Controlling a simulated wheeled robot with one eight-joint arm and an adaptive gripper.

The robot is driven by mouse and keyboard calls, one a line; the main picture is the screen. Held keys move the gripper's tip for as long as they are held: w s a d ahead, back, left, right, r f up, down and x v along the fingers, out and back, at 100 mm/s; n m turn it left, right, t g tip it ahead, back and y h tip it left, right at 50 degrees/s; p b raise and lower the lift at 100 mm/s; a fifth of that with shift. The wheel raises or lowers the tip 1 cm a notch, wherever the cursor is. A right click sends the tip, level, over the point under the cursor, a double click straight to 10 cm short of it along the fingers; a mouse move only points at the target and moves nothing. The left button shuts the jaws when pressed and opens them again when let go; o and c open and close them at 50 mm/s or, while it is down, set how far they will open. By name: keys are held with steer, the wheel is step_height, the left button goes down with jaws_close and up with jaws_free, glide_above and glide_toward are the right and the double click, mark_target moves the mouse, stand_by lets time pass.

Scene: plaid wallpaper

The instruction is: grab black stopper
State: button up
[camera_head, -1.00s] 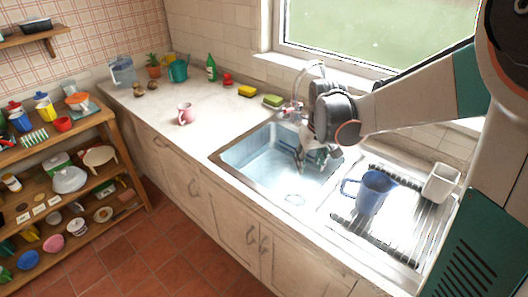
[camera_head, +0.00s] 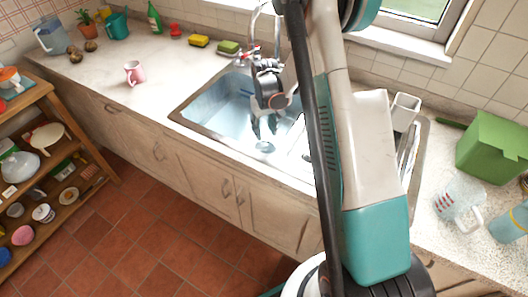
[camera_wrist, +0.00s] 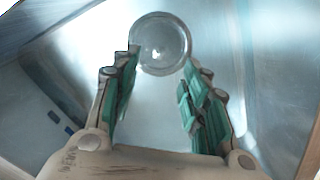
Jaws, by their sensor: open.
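I cannot make out a black stopper in either view. In the head view my gripper (camera_head: 264,133) points down inside the sink. Whether it touches the sink floor, I cannot tell.
The faucet (camera_head: 262,18) stands behind the sink. A pink mug (camera_head: 134,73), a yellow sponge (camera_head: 198,41) and a green sponge (camera_head: 229,47) sit on the counter. A green box (camera_head: 490,150) and a clear jug (camera_head: 455,197) stand at the right. My arm hides most of the drying rack.

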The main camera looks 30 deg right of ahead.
mark_target(265, 144)
step_height(265, 144, down, 9)
steer(key=b, duration=0.2)
steer(key=shift+b, duration=0.3)
steer(key=shift+r, duration=0.1)
jaws_close()
